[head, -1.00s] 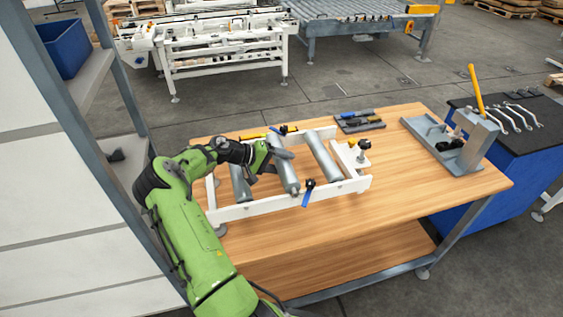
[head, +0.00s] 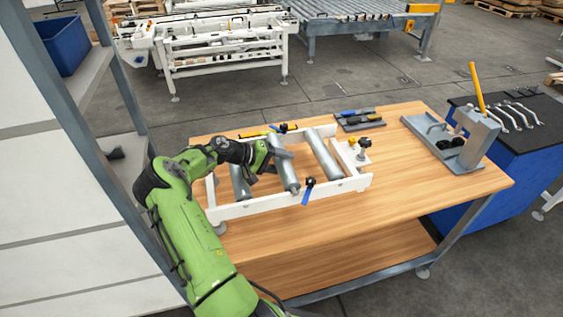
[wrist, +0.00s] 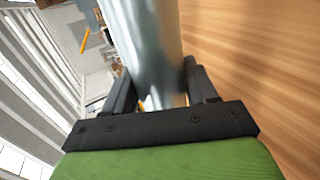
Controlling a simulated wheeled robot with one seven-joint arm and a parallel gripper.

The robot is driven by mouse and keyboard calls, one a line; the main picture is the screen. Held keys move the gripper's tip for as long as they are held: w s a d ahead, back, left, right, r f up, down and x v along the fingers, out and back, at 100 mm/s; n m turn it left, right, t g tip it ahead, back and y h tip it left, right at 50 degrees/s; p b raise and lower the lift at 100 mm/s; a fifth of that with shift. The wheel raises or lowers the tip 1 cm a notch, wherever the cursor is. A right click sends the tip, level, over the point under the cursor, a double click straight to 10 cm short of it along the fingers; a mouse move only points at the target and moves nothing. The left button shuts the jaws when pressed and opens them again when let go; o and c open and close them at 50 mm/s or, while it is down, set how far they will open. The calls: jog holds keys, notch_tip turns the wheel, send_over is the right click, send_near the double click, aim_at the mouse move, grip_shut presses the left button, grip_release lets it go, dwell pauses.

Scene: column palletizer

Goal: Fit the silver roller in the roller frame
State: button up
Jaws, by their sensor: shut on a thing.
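The white roller frame (head: 245,209) lies on the wooden table. Grey rollers sit across it, one at the left (head: 240,184) and one at the right (head: 323,155). The silver roller (head: 284,172) is between them, lying across the frame, with its near end by the front rail. My gripper (head: 278,154) is shut on the silver roller from the left. In the wrist view the silver roller (wrist: 148,45) runs between the two dark fingers. Whether its ends are seated in the rails is too small to tell.
A black knob (head: 364,142) is at the frame's right end. A small tool tray (head: 360,121) and a grey fixture (head: 468,152) are farther right. The table's front right is clear.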

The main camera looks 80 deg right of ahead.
jog(key=shift+f+b, duration=0.3)
jog(key=shift+f, duration=0.1)
dwell(0.3)
jog(key=o, duration=1.6)
jog(key=shift+f, duration=0.1)
